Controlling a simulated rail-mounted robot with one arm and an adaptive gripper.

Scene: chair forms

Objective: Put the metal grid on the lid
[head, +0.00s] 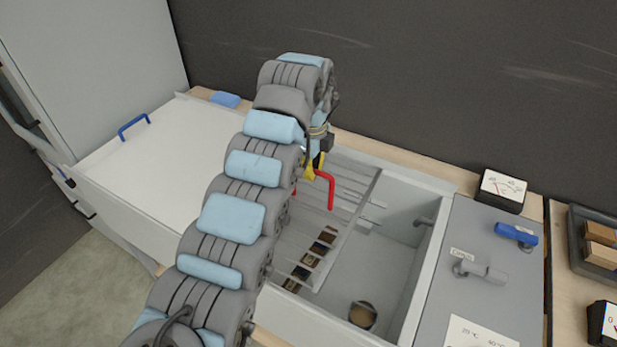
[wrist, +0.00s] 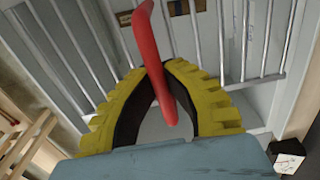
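The metal grid (head: 343,250) is a frame of thin bars over the left part of the open basin (head: 428,262). Its red handle (head: 328,190) stands up from it. My gripper (head: 312,171) is at that handle. In the wrist view, the yellow fingers of my gripper (wrist: 162,68) come together around the red handle (wrist: 152,45), with the grid bars (wrist: 197,40) beyond. Whether the grid is lifted is unclear. The white lid (head: 165,165) is flat left of the basin, with a blue handle (head: 134,124). My arm hides its right part.
A round brown item (head: 362,314) is low in the basin. Right of the basin is a grey panel (head: 490,300) with a tap-like fitting (head: 482,270) and a blue handle (head: 517,234). A gauge (head: 502,190) stands behind it. A blue sponge-like block (head: 225,99) lies behind the lid. The lid's visible top is clear.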

